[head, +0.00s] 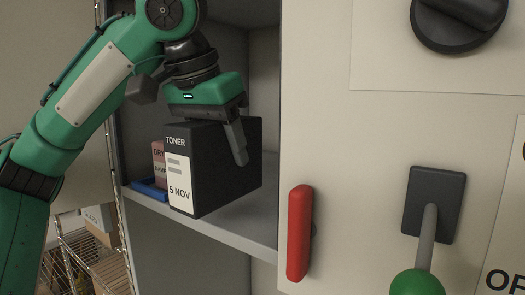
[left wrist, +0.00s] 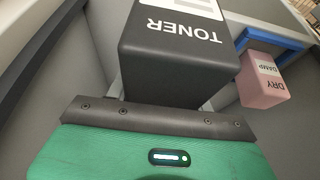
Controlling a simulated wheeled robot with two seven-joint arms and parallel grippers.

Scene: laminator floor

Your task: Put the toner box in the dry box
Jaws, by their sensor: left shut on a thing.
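The toner box (head: 228,165) is a black carton with a white label reading TONER and 5 NOV. It is at the shelf in the open cabinet, also large in the left wrist view (left wrist: 175,60). My left gripper (head: 208,120) is shut on it from above, one finger showing on its right side. I cannot tell whether the box touches the shelf. A blue rim or tray (head: 150,190) is beside and partly behind the box, with a pink block (head: 158,160) marked DRY and DAMP (left wrist: 262,80). Which part is the dry box is not clear. My right gripper is out of view.
The grey shelf (head: 245,222) is bare along its front. At right, a pale panel carries a red handle (head: 299,232), a green-knobbed lever (head: 417,283) and a dark knob (head: 447,30). A wire rack with cartons (head: 100,225) stands at lower left.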

